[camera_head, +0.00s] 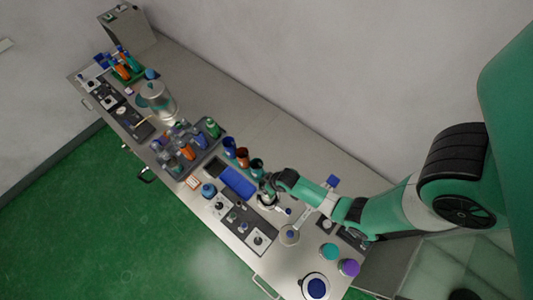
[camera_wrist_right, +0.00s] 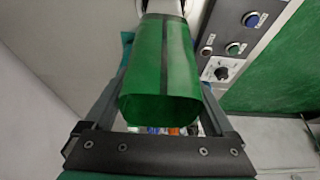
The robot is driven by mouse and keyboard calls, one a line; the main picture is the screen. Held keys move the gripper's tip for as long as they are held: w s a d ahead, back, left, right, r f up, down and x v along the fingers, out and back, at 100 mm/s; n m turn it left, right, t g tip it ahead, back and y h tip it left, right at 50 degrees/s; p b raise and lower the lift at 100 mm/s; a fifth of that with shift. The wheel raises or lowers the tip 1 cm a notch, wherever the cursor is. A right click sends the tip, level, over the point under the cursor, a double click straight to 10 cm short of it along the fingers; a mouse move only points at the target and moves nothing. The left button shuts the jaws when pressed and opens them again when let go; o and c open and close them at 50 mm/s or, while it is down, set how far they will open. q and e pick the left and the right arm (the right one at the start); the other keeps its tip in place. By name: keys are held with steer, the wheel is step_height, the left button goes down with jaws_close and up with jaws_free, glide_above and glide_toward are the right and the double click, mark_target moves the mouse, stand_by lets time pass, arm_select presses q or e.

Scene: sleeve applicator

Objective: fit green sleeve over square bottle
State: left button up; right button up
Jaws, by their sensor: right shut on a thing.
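The green sleeve (camera_wrist_right: 160,75) fills the middle of the right wrist view, with its squarish open end facing the camera and a dark stripe along its upper side. My right gripper (camera_wrist_right: 163,60) is shut on it, one finger on each side. In the head view my right gripper (camera_head: 268,190) is over the bench beside a pale round fixture (camera_head: 266,201). A pale part (camera_wrist_right: 162,6) shows at the sleeve's far end; I cannot tell whether it is the square bottle or the fixture, or whether the sleeve is around it. My left gripper is not in view.
Blue, orange-brown and teal containers (camera_head: 243,157) stand in a row beside the gripper. A grey tray (camera_head: 205,158) of bottles, a blue block (camera_head: 238,182) and a button panel (camera_head: 238,219) are on the bench. The wall side of the bench (camera_head: 255,115) is clear.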

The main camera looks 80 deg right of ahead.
steer(key=shift+f+b, duration=0.85)
steer(key=shift+f, duration=0.3)
steer(key=o, duration=1)
